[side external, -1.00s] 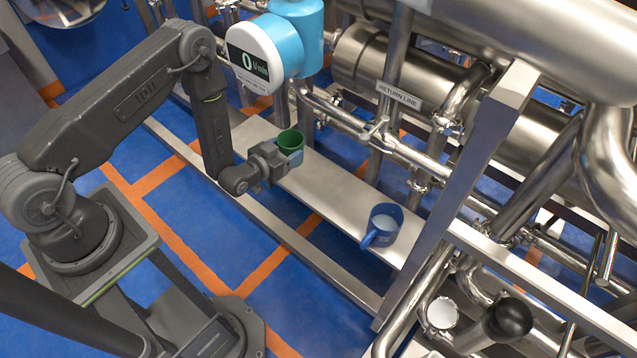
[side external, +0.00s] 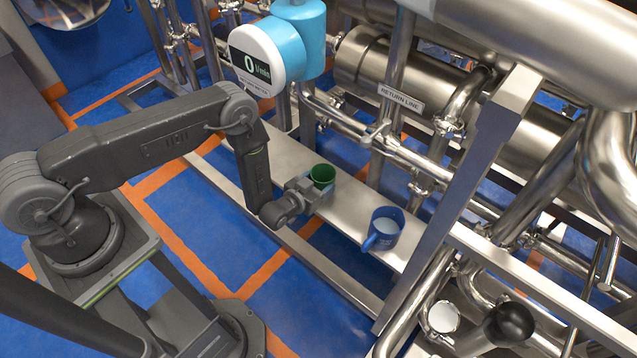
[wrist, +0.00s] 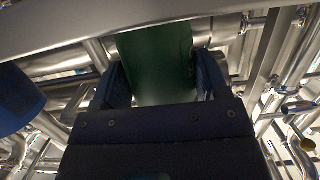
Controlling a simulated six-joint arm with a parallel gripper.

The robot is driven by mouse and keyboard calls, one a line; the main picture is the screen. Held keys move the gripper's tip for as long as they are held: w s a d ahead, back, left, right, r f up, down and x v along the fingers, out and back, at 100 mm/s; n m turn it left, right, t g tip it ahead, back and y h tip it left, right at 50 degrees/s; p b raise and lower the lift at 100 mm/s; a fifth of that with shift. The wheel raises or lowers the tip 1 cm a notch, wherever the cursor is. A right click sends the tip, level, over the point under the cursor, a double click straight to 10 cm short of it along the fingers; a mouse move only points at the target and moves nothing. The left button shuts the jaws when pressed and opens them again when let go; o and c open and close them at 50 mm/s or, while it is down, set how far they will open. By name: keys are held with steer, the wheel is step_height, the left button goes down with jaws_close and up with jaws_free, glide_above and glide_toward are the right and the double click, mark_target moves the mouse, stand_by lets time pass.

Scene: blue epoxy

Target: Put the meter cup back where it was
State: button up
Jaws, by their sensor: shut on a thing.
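A green cup (side external: 322,175), which I take to be the meter cup, is held upright in my gripper (side external: 318,186). It stands over the middle of the metal shelf (side external: 345,198); I cannot tell whether its base touches the shelf. In the wrist view the green cup (wrist: 160,62) fills the space between the two dark fingers of my gripper (wrist: 162,85). The fingers press on its sides. A blue mug (side external: 385,228) stands upright on the shelf, to the right of the green cup and apart from it.
A blue-and-white flow meter (side external: 270,55) reading 0 hangs above the shelf's left end. Pipes and a RETURN LINE sign (side external: 401,98) run behind the shelf. A slanted metal beam (side external: 465,185) bounds its right end. The shelf between cup and mug is clear.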

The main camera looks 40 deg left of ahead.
steer(key=shift+f, duration=0.15)
steer(key=o, duration=1.1)
steer(key=shift+r, duration=0.25)
steer(key=v, duration=1.2)
steer(key=shift+f, duration=0.1)
